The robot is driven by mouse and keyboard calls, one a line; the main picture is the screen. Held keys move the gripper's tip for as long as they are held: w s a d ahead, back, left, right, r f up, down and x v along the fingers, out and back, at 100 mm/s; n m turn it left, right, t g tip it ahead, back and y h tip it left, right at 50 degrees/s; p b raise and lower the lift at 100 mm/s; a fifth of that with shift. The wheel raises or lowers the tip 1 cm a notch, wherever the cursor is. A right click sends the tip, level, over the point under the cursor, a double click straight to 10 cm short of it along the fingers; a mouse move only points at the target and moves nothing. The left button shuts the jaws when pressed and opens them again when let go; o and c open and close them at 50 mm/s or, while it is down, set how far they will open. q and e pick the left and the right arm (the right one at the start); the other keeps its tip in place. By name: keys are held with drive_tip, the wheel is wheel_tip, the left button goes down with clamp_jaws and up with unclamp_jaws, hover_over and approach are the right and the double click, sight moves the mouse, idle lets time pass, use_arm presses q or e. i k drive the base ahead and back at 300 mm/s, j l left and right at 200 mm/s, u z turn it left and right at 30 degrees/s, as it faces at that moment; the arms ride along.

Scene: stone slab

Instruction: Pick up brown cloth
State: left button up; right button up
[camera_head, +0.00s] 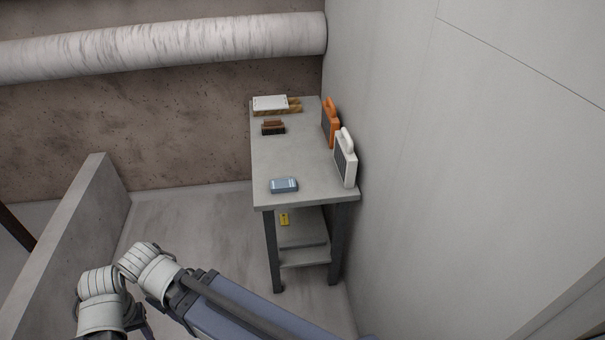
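I cannot make out a brown cloth for certain. A small brown item (273,124) with a darker lower part lies near the far left edge of the grey stone-topped table (287,155). It is too small to tell whether it is cloth. Part of one of my arms shows at the bottom left, well short of the table. Neither gripper is visible.
On the table are a white-topped stack (271,103), an orange case (330,123), a white case (345,158) and a blue-grey item (284,185). A yellow item (284,219) is below. A wall (450,150) adjoins right; a low wall (75,235) stands left.

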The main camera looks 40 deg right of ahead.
sight(289, 184)
drive_tip(key=i+l+z, duration=0.1)
drive_tip(key=i+z, duration=1.1)
drive_tip(key=z, duration=0.2)
drive_tip(key=i+z, duration=0.1)
drive_tip(key=z, duration=0.25)
